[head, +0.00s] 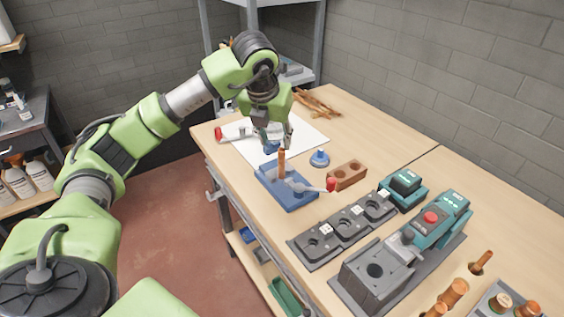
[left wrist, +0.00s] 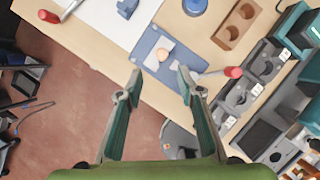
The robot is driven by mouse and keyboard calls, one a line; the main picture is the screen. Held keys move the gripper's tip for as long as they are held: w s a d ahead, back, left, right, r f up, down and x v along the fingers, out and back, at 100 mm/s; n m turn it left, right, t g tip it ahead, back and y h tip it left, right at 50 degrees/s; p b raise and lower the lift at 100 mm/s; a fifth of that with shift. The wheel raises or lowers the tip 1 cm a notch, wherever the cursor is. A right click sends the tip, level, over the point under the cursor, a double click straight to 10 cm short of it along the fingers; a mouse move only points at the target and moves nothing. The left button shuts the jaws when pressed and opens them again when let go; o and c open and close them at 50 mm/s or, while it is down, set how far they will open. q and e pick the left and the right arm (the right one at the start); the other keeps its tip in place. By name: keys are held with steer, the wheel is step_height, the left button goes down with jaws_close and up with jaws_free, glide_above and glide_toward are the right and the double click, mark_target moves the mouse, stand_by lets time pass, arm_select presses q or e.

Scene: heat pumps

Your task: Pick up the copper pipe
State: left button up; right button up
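A copper pipe (head: 282,164) stands upright in a blue fixture (head: 271,187) on the workbench. The fixture has a grey lever with a red end (head: 331,185). My left gripper (head: 277,143) is above and just behind the pipe in the head view. In the left wrist view its two fingers (left wrist: 156,82) are spread wide with nothing between them. There the blue fixture (left wrist: 148,38) and the round pipe end (left wrist: 163,54) lie beyond the fingertips. I cannot tell exactly how far apart gripper and pipe are. My right gripper is not in view.
A wooden block with holes (head: 347,176) and a blue round piece (head: 319,159) stand close to the fixture. A dark grey row of sockets (head: 343,231) and a teal machine (head: 440,220) are to the right. More copper pieces (head: 454,292) stand front right. White paper lies behind.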

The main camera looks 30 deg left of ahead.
mark_target(281, 150)
arm_select(q)
steer(key=x, duration=0.3)
steer(key=shift+w+f+p, duration=0.1)
steer(key=shift+w+p, duration=0.1)
steer(key=shift+p, duration=0.15)
steer(key=p+x, duration=0.1)
steer(key=x, duration=0.1)
steer(key=w+x, duration=0.1)
steer(key=x, duration=0.1)
steer(key=shift+w+p, duration=0.1)
steer(key=shift+p, duration=0.3)
steer(key=shift+w+f, duration=0.1)
steer(key=shift+f, duration=0.2)
jaws_close()
